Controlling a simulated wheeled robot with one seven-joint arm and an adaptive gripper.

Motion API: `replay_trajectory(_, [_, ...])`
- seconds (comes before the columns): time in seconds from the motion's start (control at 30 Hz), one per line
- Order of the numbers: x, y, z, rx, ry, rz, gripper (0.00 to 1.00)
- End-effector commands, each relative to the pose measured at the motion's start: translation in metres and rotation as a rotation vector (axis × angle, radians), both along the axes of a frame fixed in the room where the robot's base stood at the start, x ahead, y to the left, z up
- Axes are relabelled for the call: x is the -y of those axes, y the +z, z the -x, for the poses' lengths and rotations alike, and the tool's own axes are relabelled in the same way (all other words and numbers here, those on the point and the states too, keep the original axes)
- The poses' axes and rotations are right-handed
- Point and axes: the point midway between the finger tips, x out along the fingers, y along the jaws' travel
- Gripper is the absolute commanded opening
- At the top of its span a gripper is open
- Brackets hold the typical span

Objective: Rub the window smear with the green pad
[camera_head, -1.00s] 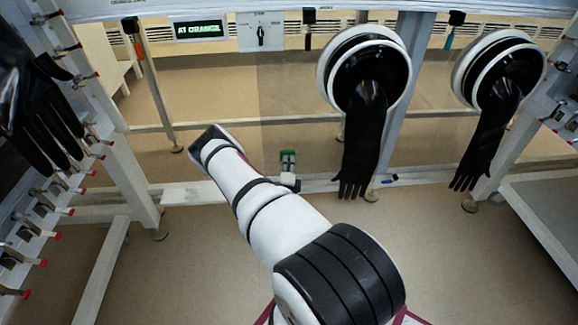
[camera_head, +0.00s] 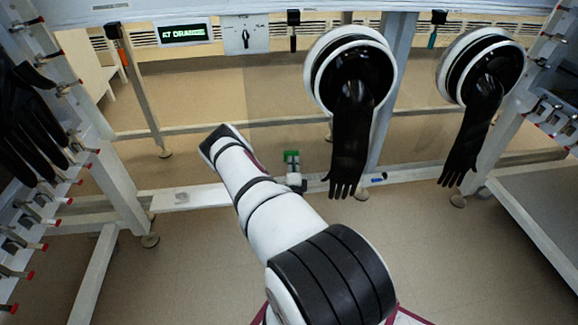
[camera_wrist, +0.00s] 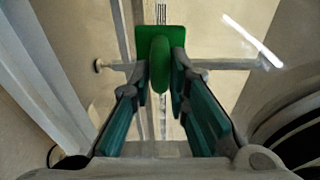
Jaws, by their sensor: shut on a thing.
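The green pad (camera_head: 291,157) is held up at the end of my arm, in front of the clear window pane, left of the nearer hanging black glove. In the wrist view the pad (camera_wrist: 160,57) is a green plate with a rounded green grip, clamped between the two teal-lined fingers of my gripper (camera_wrist: 162,85). The gripper (camera_head: 294,179) looks small in the head view. A pale white streak (camera_wrist: 252,40), which looks like the window smear, lies up and right of the pad, apart from it in the picture. I cannot make out the smear in the head view.
Two round glove ports (camera_head: 352,70) (camera_head: 481,66) carry hanging black gloves (camera_head: 350,140). A display (camera_head: 184,32) and a switch box (camera_head: 245,35) sit above. A blue marker (camera_head: 377,180) lies on the lower rail (camera_head: 190,197). Side frames with pegs stand left and right.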

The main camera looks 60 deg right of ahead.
Motion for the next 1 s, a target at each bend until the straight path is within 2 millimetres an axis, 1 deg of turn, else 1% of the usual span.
replay_trajectory(0.2, [0.013, 0.000, 0.013, 0.000, -0.002, 0.000, 0.00])
replay_trajectory(0.33, [0.017, 0.001, 0.017, 0.001, -0.001, 0.002, 0.00])
replay_trajectory(0.67, [0.016, 0.017, 0.018, 0.002, -0.001, 0.001, 0.00])
replay_trajectory(0.83, [0.013, 0.016, 0.015, 0.001, 0.000, 0.000, 0.00])
replay_trajectory(1.0, [0.006, 0.016, 0.004, 0.002, 0.001, 0.000, 0.00])
